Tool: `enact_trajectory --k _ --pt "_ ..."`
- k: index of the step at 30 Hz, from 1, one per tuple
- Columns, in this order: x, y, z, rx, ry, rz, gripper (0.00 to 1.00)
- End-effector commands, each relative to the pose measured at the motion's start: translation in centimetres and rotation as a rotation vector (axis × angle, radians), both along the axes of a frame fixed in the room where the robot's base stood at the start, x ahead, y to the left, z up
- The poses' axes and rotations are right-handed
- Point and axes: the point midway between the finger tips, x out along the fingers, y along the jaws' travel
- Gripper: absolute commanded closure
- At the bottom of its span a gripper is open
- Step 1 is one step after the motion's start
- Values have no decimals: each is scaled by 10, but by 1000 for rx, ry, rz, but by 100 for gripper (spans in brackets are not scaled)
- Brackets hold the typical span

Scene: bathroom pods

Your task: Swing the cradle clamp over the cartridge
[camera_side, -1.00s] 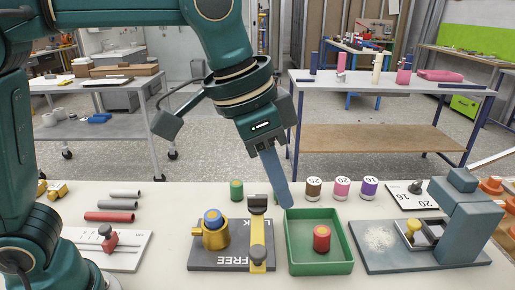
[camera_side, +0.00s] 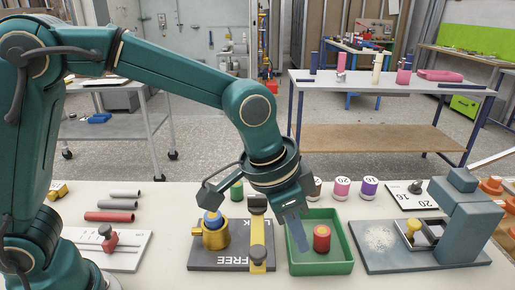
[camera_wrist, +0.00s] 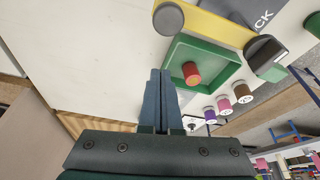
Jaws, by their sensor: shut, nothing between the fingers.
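The cradle (camera_side: 211,238) is a brass cup on a dark plate marked LOCK and FREE. A cartridge with a blue top (camera_side: 212,217) stands upright in it. The yellow clamp arm (camera_side: 257,254) lies along the plate's right side, beside the cartridge and apart from it. My gripper (camera_side: 301,248) is shut and empty, pointing down at the green tray's left part, right of the clamp arm. Its fingers (camera_wrist: 161,73) are together.
The green tray (camera_side: 322,268) holds a red cartridge (camera_side: 321,238). A grey press (camera_side: 464,220) stands at the right. Several numbered spools (camera_side: 342,188) stand behind the tray. Grey and red tubes (camera_side: 110,216) lie at the left. A small white fixture (camera_side: 128,250) sits before them.

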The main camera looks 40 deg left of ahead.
Motion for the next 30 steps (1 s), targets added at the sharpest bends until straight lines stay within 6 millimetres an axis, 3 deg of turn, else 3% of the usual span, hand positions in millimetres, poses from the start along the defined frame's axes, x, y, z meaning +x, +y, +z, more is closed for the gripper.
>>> enact_trajectory --k 13,30 --pt "-30 19 0 -1 -2 0 100" --pt "-35 22 0 0 0 -6 100"
